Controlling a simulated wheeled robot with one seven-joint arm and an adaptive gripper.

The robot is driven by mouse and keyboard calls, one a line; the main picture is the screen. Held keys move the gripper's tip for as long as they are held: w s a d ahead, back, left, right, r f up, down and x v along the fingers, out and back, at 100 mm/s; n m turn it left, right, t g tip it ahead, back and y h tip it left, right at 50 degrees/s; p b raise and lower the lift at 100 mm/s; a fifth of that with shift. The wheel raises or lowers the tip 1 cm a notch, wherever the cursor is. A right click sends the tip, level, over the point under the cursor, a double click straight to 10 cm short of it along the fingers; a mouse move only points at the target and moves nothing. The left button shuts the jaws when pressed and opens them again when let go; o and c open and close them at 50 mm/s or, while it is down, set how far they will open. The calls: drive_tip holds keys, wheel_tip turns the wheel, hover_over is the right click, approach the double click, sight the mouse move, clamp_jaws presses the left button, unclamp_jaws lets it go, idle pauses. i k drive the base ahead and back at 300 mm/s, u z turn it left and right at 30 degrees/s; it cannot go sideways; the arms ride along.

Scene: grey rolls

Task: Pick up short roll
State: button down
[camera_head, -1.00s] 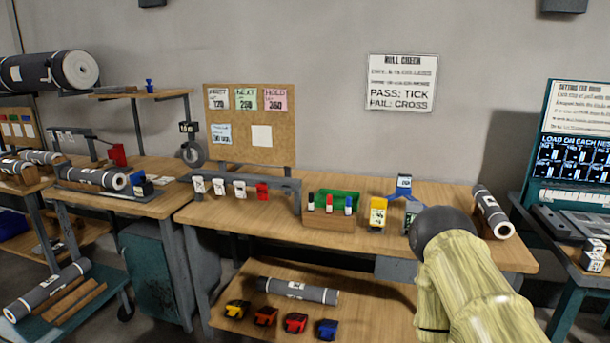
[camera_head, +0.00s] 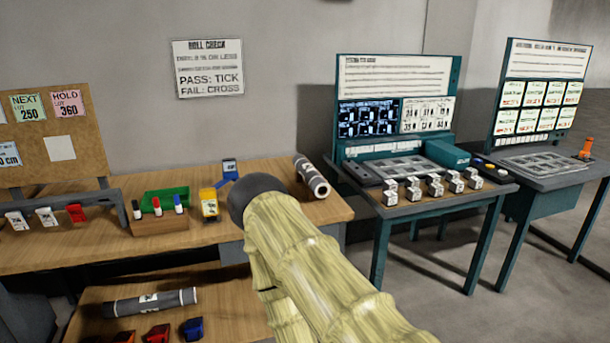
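A dark grey roll (camera_head: 312,176) with a white label band and pale end lies on the right end of the wooden bench, pointing toward the wall. A second grey roll (camera_head: 150,302) with a white label lies on the lower shelf. The bench roll looks shorter, but it is seen at an angle, so I cannot tell which is the short roll. My arm, in a pale yellow sleeve with a dark round end, reaches up in front of the bench, left of the bench roll in the picture. My gripper's fingers do not show.
On the bench stand a marker holder (camera_head: 160,222) with a green bin (camera_head: 163,199) behind it, and a yellow device (camera_head: 209,204). Colored blocks sit on the lower shelf. A teal station (camera_head: 400,130) with several white blocks stands right. Floor between the teal tables is clear.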

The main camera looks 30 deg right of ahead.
sight(319, 186)
drive_tip(key=z, duration=0.4)
drive_tip(key=i, duration=0.8)
drive_tip(key=u, duration=0.55)
